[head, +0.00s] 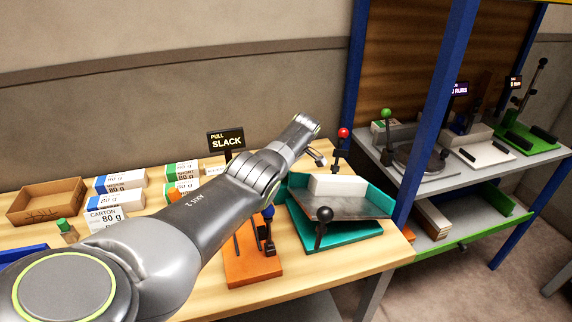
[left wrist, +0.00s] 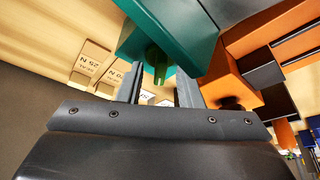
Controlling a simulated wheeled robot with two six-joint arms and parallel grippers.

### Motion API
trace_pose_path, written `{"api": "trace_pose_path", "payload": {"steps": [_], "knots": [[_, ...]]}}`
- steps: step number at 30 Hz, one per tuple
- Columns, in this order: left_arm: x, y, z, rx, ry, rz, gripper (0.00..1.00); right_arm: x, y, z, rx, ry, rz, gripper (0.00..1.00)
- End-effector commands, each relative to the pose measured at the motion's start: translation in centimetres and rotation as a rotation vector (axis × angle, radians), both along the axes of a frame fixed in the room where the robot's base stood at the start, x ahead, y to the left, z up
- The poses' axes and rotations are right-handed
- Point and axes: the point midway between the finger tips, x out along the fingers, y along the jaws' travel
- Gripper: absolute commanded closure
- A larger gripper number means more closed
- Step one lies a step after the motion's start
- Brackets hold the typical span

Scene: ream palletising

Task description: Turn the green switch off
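A small green switch (left wrist: 160,72) sticks out of a teal housing (left wrist: 165,42) in the left wrist view. It lies between the two fingers of my left gripper (left wrist: 158,85). The fingers stand apart on either side of it, and I cannot tell whether either touches it. In the head view my left arm reaches across the bench, and the gripper (head: 318,158) shows only in part near the teal machine (head: 345,232). The switch cannot be made out there. My right gripper is in neither view.
An orange stand (head: 252,262) is left of the teal machine. A red-knobbed lever (head: 343,133) rises behind it. Paper reams (head: 120,182) and a brown tray (head: 46,202) fill the bench's left. A blue post (head: 432,110) stands before the right-hand shelf (head: 425,172).

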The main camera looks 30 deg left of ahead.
Motion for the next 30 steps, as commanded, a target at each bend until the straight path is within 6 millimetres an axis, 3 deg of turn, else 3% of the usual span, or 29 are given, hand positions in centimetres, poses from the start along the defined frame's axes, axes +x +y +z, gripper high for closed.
{"api": "trace_pose_path", "payload": {"steps": [11,30], "knots": [[0.0,-1.5,3.6,0.001,-0.004,-0.002,0.67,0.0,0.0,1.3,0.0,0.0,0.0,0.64],[-0.4,-6.2,14.8,0.0,-0.003,-0.001,0.67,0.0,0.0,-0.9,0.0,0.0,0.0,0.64]]}}
